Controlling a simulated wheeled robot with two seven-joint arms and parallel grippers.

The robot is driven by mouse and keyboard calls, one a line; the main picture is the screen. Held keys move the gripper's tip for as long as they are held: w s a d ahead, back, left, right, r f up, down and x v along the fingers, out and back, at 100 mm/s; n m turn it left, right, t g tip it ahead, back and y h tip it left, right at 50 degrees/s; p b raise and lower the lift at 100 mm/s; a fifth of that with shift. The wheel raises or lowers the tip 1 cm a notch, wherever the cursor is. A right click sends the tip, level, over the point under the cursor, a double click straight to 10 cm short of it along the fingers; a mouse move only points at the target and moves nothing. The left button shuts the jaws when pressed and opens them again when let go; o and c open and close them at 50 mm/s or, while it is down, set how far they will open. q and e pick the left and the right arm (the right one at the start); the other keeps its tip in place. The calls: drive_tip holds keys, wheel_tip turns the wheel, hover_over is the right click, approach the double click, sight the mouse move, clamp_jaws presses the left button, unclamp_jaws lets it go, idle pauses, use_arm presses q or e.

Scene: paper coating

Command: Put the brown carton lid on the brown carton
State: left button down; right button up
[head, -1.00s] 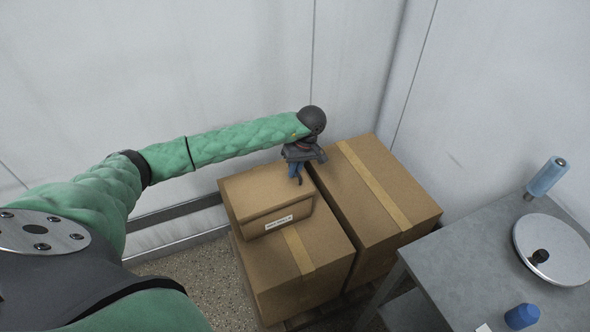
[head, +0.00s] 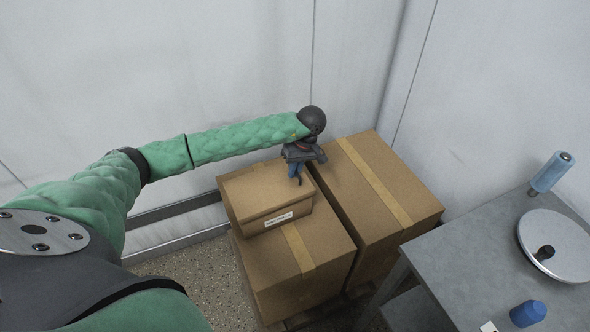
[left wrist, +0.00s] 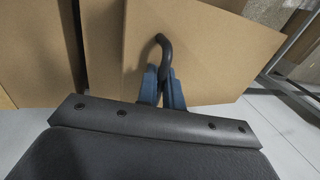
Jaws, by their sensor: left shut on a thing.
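The brown carton (head: 250,225) is a small box with a white label on its front, standing on a larger box. The brown carton lid (head: 262,190) lies over its top; I cannot tell whether it is fully seated. My right gripper is out of view.
Two large taped boxes stand below and beside the carton, one under it (head: 320,275) and one at right (head: 400,180). A grey table (head: 440,255) at right holds a round disc (head: 560,235), a blue roll (head: 551,172) and a blue cap (head: 527,314). A wall rises behind.

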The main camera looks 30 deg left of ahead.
use_arm(q)
drive_tip(key=shift+f+b, duration=0.85)
drive_tip(key=shift+f, duration=0.1)
drive_tip(key=c, duration=1.5)
unclamp_jaws()
drive_tip(key=shift+o, duration=0.2)
drive_tip(key=shift+r, duration=0.1)
drive_tip(key=shift+w+d+r, duration=0.15)
drive_tip(key=shift+w+r, duration=0.05)
drive_tip(key=shift+r, duration=0.35)
drive_tip(key=b+v, duration=0.2)
drive_tip(key=v, duration=0.4)
drive_tip(key=shift+r, duration=0.35)
